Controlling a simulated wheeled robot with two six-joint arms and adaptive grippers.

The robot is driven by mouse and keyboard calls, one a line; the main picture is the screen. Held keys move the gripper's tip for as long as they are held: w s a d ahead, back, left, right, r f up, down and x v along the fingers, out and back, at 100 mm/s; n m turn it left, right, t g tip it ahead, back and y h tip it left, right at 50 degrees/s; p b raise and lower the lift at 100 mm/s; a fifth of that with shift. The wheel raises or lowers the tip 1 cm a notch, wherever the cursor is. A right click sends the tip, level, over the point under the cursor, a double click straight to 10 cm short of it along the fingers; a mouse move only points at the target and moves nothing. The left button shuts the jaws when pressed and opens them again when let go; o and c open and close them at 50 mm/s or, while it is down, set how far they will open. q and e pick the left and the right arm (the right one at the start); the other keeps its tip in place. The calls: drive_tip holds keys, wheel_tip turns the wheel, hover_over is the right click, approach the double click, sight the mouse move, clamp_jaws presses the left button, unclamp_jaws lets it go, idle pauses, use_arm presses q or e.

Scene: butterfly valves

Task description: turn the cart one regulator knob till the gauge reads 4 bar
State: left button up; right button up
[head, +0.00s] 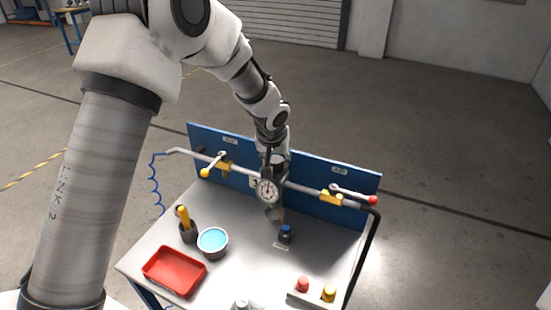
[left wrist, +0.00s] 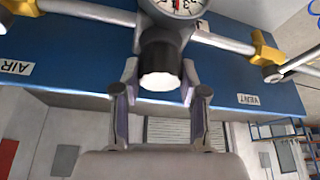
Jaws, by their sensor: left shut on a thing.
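The regulator knob (left wrist: 160,60) is dark with a pale end and shows in the left wrist view, below the gauge. My left gripper (left wrist: 160,76) has one finger on each side of it and is shut on it. In the head view my left gripper (head: 273,163) comes down from above onto the regulator, and it hides the knob there. The round white gauge (head: 267,190) faces the front of the cart. It also shows, cut off, at the top of the left wrist view (left wrist: 184,6). Its reading is too small to tell. My right gripper is not in view.
The grey cart top holds a red tray (head: 174,271), a blue-filled bowl (head: 213,241) and a blue-capped item (head: 286,233).

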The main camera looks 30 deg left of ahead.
use_arm(q)
drive_tip(key=o, duration=1.1)
drive_tip(key=shift+f, duration=0.1)
drive_tip(key=shift+o, duration=0.2)
drive_tip(key=v, duration=1.2)
drive_tip(key=shift+w, duration=0.2)
